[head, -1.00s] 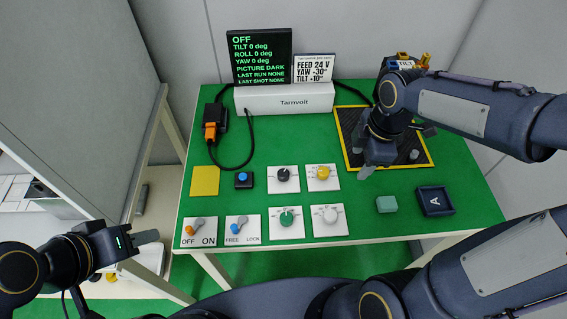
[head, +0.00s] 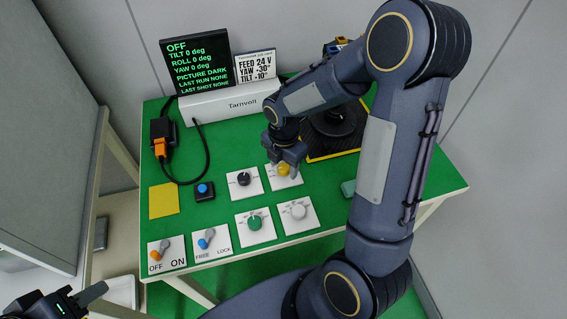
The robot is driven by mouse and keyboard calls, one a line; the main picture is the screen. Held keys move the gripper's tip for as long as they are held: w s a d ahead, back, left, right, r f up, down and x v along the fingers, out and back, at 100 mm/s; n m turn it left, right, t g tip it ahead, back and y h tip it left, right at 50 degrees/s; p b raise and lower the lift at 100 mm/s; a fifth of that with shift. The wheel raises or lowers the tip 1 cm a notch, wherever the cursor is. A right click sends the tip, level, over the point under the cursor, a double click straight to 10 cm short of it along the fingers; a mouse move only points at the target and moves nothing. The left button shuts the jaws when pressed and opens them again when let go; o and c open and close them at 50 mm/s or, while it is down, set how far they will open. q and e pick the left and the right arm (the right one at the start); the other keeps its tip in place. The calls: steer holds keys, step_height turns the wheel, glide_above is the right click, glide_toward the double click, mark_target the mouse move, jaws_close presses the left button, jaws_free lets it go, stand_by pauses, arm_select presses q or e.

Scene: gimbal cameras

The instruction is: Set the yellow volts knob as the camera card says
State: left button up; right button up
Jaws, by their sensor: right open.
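The yellow volts knob (head: 283,169) sits on a white plate in the back row of controls. Its scale is too small and partly covered to read. My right gripper (head: 287,168) is open, pointing down at the yellow knob, with its fingers close around or just above it; I cannot tell whether they touch it. The camera card (head: 256,66) reads FEED 24 V, YAW +30°, TILT +10°. The black screen (head: 196,66) reads OFF, with tilt, roll and yaw at 0 deg and picture dark. My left gripper (head: 85,297) is at the lower left, off the table, its jaw opening unclear.
A black knob (head: 244,179), green knob (head: 254,223) and white knob (head: 298,211) stand close to the yellow one. Two levers (head: 161,247) (head: 206,238) and a blue button (head: 204,190) are leftward. My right arm hides much of the table's right side.

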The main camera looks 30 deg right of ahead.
steer(key=c, duration=1)
steer(key=shift+o, duration=0.2)
steer(key=shift+m, duration=0.4)
steer(key=m+b, duration=0.1)
steer(key=m, duration=0.2)
steer(key=shift+m, duration=0.4)
steer(key=m+b, duration=0.1)
steer(key=m, duration=0.3)
steer(key=shift+m, duration=0.3)
steer(key=m, duration=0.4)
steer(key=shift+r+m+b, duration=0.1)
steer(key=shift+m+b, duration=0.35)
steer(key=shift+m, duration=1.75)
